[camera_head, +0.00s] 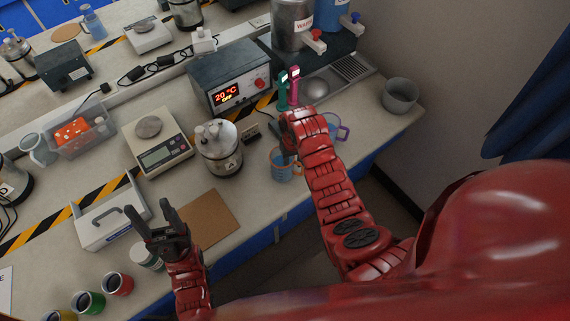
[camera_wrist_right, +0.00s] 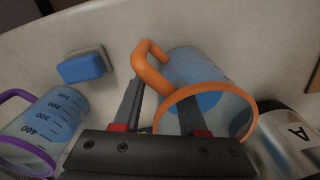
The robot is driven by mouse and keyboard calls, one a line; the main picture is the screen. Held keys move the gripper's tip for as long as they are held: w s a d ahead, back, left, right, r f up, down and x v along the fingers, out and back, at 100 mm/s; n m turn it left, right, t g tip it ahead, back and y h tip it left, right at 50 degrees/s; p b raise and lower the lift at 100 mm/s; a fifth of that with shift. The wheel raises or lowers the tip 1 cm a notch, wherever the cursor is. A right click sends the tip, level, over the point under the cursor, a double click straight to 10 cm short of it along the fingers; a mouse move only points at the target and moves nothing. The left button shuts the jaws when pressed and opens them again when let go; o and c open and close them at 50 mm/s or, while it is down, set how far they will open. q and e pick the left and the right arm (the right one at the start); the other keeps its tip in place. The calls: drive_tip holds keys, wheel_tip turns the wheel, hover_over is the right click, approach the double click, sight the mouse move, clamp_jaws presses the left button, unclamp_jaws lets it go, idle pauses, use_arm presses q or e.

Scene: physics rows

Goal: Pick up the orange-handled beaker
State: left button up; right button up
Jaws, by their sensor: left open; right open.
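The orange-handled beaker (camera_head: 286,172) stands on the bench near its front edge, partly hidden by my right arm. In the right wrist view the beaker (camera_wrist_right: 222,84) shows its orange rim, blue contents and orange handle (camera_wrist_right: 152,68). My right gripper (camera_wrist_right: 158,92) is open, close to the beaker; its fingers appear on either side of the handle, with the right finger overlapping the rim. I cannot tell whether they touch it. In the head view the right gripper (camera_head: 289,146) is mostly hidden by its wrist. My left gripper (camera_head: 148,210) is open and empty near the white box.
A purple-handled beaker (camera_wrist_right: 45,125) stands beside the orange one, also behind my right arm (camera_head: 341,131). A metal flask (camera_head: 218,150) stands left of it. A blue-and-grey block (camera_wrist_right: 84,67) lies behind. A heater (camera_head: 228,77) and a scale (camera_head: 158,142) stand further back.

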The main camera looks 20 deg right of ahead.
drive_tip(key=shift+f, duration=0.4)
clamp_jaws()
idle(1.1)
